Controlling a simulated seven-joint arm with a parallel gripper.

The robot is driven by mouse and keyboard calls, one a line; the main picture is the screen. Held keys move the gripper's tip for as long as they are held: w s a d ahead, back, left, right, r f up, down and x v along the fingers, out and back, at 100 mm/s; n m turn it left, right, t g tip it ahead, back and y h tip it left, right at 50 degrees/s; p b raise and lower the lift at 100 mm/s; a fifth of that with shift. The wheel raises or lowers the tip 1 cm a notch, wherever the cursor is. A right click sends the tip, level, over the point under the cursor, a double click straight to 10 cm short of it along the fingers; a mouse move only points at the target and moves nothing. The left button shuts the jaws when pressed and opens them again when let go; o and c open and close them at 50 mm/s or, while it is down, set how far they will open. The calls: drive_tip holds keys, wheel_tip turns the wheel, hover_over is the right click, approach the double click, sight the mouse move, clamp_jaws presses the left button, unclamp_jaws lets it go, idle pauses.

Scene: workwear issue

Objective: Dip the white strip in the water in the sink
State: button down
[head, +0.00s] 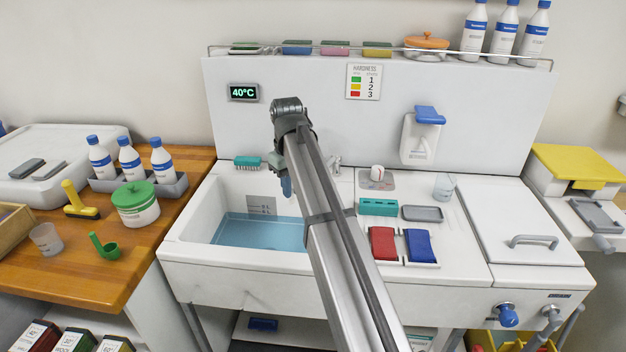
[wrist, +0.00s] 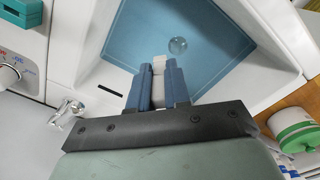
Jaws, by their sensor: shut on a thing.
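The white strip (wrist: 158,88) is upright between the blue fingers of my gripper (wrist: 158,72) in the wrist view, its pale end just past the fingertips. My gripper is shut on it. In the head view my gripper (head: 287,187) hangs over the right back part of the sink (head: 200,218), above the rim; the strip cannot be made out there. Blue water (head: 250,232) fills the bottom of the basin, and it also shows beyond the strip in the wrist view (wrist: 200,62). The fingers look apart from the water.
A tap (head: 335,163) stands behind my arm, right of the basin. A teal brush (head: 248,162) lies on the sink's back left edge. A teal block (head: 378,207) and red (head: 382,243) and blue pads (head: 419,246) lie on the right deck. My arm hides the basin's right side.

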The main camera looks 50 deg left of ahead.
drive_tip(key=shift+s+a+f, duration=0.1)
drive_tip(key=shift+a+f, duration=0.05)
drive_tip(key=shift+f, duration=4)
drive_tip(key=shift+s+a+f, duration=0.1)
drive_tip(key=shift+f, duration=4.1)
drive_tip(key=shift+s+a+f, duration=0.1)
drive_tip(key=shift+a+f, duration=0.05)
drive_tip(key=shift+f, duration=4)
drive_tip(key=shift+w+d, duration=0.4)
drive_tip(key=shift+d, duration=0.05)
drive_tip(key=shift+s+a, duration=0.4)
drive_tip(key=shift+a, duration=0.05)
drive_tip(key=shift+r, duration=0.1)
